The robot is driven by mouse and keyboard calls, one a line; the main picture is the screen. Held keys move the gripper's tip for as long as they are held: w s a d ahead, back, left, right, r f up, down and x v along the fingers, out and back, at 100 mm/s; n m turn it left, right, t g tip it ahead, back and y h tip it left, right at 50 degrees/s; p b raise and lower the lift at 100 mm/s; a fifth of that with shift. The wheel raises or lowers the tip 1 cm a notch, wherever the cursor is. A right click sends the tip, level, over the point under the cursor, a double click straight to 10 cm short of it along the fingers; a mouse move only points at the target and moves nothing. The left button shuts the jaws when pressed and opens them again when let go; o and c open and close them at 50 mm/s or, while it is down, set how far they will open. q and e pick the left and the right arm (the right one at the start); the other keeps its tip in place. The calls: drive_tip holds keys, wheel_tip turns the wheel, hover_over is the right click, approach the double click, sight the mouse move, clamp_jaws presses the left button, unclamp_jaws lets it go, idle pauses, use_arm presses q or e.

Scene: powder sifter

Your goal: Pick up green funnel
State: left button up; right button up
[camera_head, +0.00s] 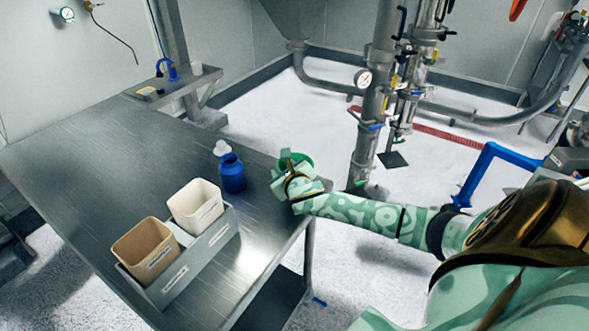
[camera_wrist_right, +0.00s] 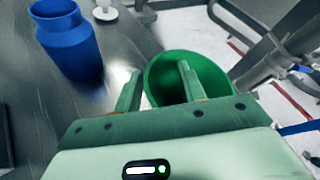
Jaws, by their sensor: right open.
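The green funnel (camera_head: 303,158) is at the right edge of the metal table, partly hidden behind my right gripper (camera_head: 287,171) in the head view. In the right wrist view the funnel (camera_wrist_right: 213,78) shows its round, wide mouth. My right gripper (camera_wrist_right: 160,68) is open there. One finger is over the inside of the bowl and the other is outside its left rim, so the near-left wall appears to lie between them. I cannot tell whether either finger touches it. My left gripper is not in view.
A blue bottle (camera_head: 232,174) stands left of the funnel, with a white item (camera_head: 222,148) behind it. A grey tray (camera_head: 208,243) holds a white container (camera_head: 195,205) and a tan container (camera_head: 146,249). The table's left part is clear. Pipes (camera_head: 368,130) stand beyond the table.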

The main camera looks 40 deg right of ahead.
clamp_jaws()
drive_tip(key=shift+r, duration=0.1)
